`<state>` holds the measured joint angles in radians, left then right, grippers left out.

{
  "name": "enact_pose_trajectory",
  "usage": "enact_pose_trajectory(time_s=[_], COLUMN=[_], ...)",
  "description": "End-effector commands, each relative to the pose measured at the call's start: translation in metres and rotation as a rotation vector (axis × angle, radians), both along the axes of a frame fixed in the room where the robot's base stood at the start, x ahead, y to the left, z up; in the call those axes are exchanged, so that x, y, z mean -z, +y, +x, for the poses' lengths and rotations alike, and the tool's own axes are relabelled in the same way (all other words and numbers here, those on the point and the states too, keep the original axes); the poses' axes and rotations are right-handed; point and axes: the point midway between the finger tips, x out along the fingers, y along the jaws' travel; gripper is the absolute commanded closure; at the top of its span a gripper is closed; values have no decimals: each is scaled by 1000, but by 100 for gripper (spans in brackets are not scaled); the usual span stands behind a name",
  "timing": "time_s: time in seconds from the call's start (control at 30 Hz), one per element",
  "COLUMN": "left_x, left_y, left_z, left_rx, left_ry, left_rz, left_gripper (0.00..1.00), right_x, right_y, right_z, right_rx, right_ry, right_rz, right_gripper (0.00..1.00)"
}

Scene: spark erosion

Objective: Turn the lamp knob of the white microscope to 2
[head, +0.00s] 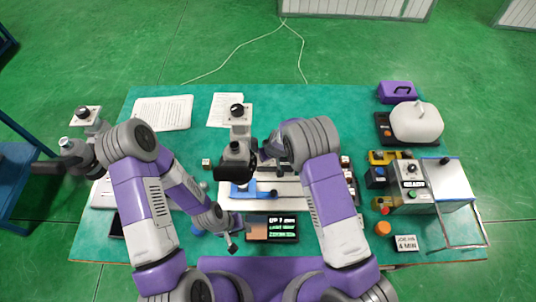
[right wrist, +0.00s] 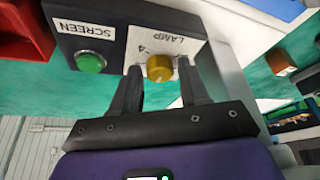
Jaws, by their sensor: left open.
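In the right wrist view the yellow lamp knob (right wrist: 159,68) sits on a dark box (right wrist: 110,30) beside an upside-down white LAMP label (right wrist: 171,42) with a 4 near the knob. The digit the knob points to cannot be read. My right gripper (right wrist: 159,72) is open, one finger on each side of the knob with narrow gaps. In the head view a microscope (head: 237,125) with a pale column and dark head stands mid-table; my right arm hides the right gripper and knob there. My left gripper (head: 231,236) is open and empty at the table's front, near a display.
A green SCREEN button (right wrist: 91,63) is beside the knob on the same box. The display (head: 284,228) stands at the table's front. A control box (head: 411,188), an orange round thing (head: 383,228) and a purple case (head: 397,92) are at the right. Papers (head: 163,112) lie at the back left.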

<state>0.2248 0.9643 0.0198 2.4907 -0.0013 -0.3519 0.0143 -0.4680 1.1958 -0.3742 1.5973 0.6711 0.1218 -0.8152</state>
Motion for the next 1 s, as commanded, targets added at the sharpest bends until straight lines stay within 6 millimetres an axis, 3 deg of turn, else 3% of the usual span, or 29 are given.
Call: enact_pose_trajectory(time_s=[0.07,0.37,0.8,1.0], left_x=[0,0,-1,-2], left_y=[0,0,0,0], left_z=[0,0,0,0], left_rx=[0,0,0,0], left_ry=[0,0,0,0], left_rz=[0,0,0,0], left_gripper=[57,57,57,57], right_x=[0,-2,-58,-70], right_y=[0,0,-10,-13], right_z=[0,0,-21,-25], right_rx=[0,-1,-1,-1], right_ry=[0,-1,-1,-1], right_rz=[0,0,0,0], right_gripper=[43,43,43,43])
